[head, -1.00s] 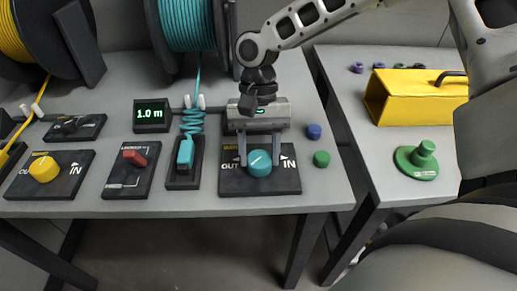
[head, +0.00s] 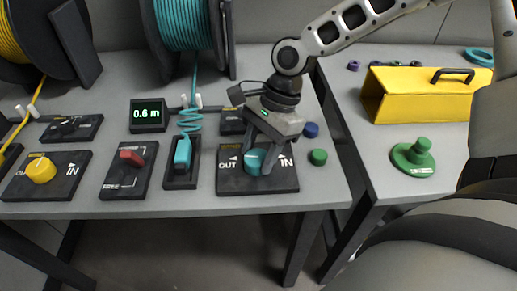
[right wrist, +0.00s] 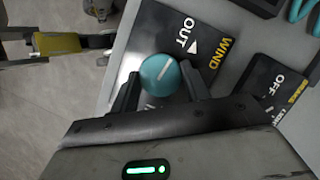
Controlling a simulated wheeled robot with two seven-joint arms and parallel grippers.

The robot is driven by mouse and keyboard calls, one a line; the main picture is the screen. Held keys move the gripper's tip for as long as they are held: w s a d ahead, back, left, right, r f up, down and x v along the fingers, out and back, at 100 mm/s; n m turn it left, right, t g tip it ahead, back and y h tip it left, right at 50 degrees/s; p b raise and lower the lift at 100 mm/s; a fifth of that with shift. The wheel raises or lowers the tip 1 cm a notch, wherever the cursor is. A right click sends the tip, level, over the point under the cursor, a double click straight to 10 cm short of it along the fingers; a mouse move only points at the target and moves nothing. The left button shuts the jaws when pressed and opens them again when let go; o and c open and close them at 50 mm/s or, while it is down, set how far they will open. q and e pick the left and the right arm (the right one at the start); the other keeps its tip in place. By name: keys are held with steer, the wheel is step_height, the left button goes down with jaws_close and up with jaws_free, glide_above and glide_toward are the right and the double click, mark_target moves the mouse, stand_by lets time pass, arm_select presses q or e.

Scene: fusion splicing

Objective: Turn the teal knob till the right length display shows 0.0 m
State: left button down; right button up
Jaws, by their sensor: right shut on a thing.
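The teal knob (head: 253,159) sits on a dark panel (head: 231,184) marked OUT and IN at the front right of the bench. My right gripper (head: 259,161) reaches down over it, tilted, with its fingers on either side of the knob, shut on it. In the right wrist view the teal knob (right wrist: 158,72) lies between the two fingers, its white pointer line visible. The length display (head: 149,113) behind the panels reads 0.6 m in green.
A dark panel with a red switch (head: 132,157) and one with a yellow knob (head: 40,170) lie left of it. A teal lever (head: 183,154) stands between. A yellow box (head: 415,95) is on the side table.

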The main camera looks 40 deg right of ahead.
steer(key=m, duration=0.2)
steer(key=m+t+b, duration=0.1)
steer(key=shift+s+f+m+t, duration=0.15)
steer(key=shift+m+t, duration=0.15)
steer(key=shift+m, duration=0.1)
steer(key=m+t+h+b, duration=0.1)
steer(key=m+b, duration=0.2)
steer(key=b, duration=0.1)
steer(key=shift+s+f, duration=0.1)
steer(key=shift+f, duration=0.1)
steer(key=m+t+b, duration=0.1)
steer(key=m+b, duration=0.3)
steer(key=b, duration=0.4)
steer(key=shift+a+r+h, duration=0.1)
steer(key=shift+r+h, duration=0.05)
steer(key=shift+h, duration=0.25)
arm_select(q)
steer(key=w+d+f+m+g+h, duration=0.1)
steer(key=d+f, duration=0.2)
steer(key=f, duration=1.1)
steer(key=shift+w+d, duration=0.2)
arm_select(e)
steer(key=shift+s+r+m, duration=0.1)
steer(key=shift+r+m, duration=0.1)
steer(key=shift+m, duration=0.2)
arm_select(q)
steer(key=shift+r, duration=0.1)
arm_select(e)
steer(key=o, duration=1)
